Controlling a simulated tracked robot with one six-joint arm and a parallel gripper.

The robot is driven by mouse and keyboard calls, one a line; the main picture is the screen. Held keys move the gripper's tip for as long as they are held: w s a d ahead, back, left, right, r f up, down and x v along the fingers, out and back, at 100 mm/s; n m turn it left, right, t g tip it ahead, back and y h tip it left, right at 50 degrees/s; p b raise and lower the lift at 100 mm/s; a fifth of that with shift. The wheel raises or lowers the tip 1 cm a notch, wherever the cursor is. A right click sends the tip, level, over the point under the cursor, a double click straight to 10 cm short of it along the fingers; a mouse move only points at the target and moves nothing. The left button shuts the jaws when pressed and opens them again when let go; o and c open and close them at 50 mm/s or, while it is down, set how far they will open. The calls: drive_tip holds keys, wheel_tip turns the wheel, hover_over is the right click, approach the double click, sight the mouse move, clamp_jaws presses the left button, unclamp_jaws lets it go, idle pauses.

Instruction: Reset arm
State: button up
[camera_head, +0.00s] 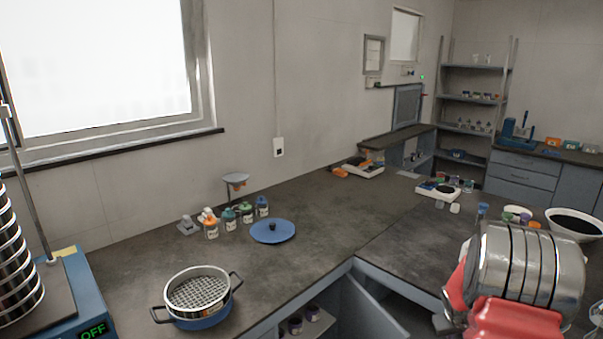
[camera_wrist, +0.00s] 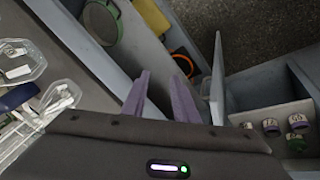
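In the wrist view my gripper (camera_wrist: 163,76) shows its two purple fingers apart, with nothing between them. It points down past the bench edge toward open cabinet space, touching nothing that I can see. My gripper cannot be made out in the head view. There, the blue sieve shaker (camera_head: 74,292) stands at the left edge with a tall stack of metal sieves (camera_head: 14,255) on it, and its display reads OFF. A blue pot (camera_head: 205,322) with a metal sieve (camera_head: 199,291) on top stands on the bench.
A blue lid (camera_head: 262,233) and several small bottles (camera_head: 229,220) stand behind the pot. Shiny metal rings (camera_head: 525,265) with red parts fill the lower right. In the wrist view, clear trays (camera_wrist: 22,65) lie left, a cabinet door (camera_wrist: 217,82) stands open, and jars (camera_wrist: 297,121) sit right.

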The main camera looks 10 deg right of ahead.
drive_tip(key=s+a+r+n+t+y, duration=0.1)
drive_tip(key=s+a+r, duration=0.5)
drive_tip(key=a, duration=0.8)
drive_tip(key=s+a+r+n+t+y, duration=0.1)
drive_tip(key=s+a+r, duration=0.5)
drive_tip(key=a+r, duration=0.6)
drive_tip(key=s+a+r+n+t+y, duration=0.1)
drive_tip(key=s+a+r, duration=0.5)
drive_tip(key=a, duration=1.2)
wheel_tip(320, 180, up, 3)
drive_tip(key=shift+a+r+y, duration=0.1)
drive_tip(key=shift+a+y, duration=0.1)
drive_tip(key=shift+y, duration=0.5)
drive_tip(key=shift+s, duration=0.1)
